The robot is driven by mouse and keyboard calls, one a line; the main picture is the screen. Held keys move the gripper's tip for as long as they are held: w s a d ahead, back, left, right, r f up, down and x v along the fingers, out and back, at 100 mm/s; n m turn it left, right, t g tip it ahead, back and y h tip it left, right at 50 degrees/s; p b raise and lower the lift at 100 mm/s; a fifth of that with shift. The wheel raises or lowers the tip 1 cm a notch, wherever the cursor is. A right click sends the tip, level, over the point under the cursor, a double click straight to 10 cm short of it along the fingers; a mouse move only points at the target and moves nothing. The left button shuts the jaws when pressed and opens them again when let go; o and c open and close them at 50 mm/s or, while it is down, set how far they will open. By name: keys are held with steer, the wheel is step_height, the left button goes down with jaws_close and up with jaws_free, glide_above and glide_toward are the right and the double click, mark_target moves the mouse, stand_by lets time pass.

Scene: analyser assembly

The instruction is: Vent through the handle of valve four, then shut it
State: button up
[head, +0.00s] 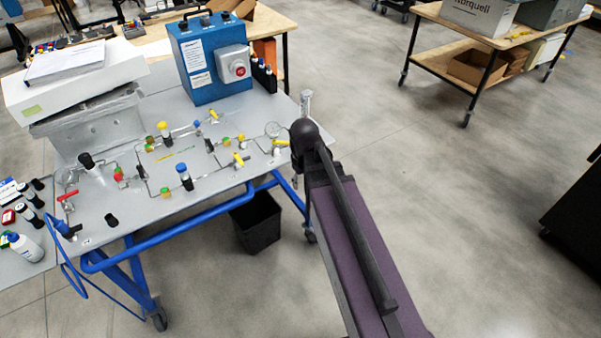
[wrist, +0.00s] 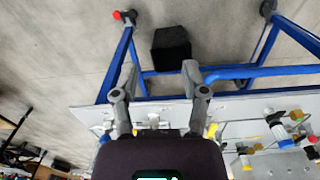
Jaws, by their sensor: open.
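The tubing panel with several valves lies on the grey table (head: 225,183) in the head view. Yellow handles show at the panel's right (head: 240,160), top (head: 214,115) and far right (head: 280,143). A red handle (head: 67,196) is at the far left. Blue-capped (head: 184,172) and black-capped (head: 88,162) fittings stand among the tubes. No number is legible, so I cannot tell which is valve four. In the wrist view my gripper (wrist: 158,92) is open and empty, over the table edge; a blue-capped fitting (wrist: 276,122) and yellow parts are to its right.
A blue instrument box (head: 205,60) stands at the table's back. A black bin (head: 256,222) is on the floor below. Blue table legs (head: 140,262) and hose are in front.

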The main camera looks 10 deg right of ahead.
steer(key=s+f+m+b, duration=0.1)
steer(key=s+f+m, duration=0.1)
steer(key=s, duration=0.4)
steer(key=shift+m+b, duration=0.3)
steer(key=shift+m, duration=0.2)
steer(key=shift+w, duration=0.1)
step_height(320, 180, up, 11)
steer(key=n+p, duration=1.1)
steer(key=n, duration=0.3)
glide_above(285, 142)
steer(key=shift+f, duration=0.25)
step_height(285, 142, down, 13)
steer(key=b, duration=1.4)
steer(key=shift+f, duration=0.2)
jaws_close()
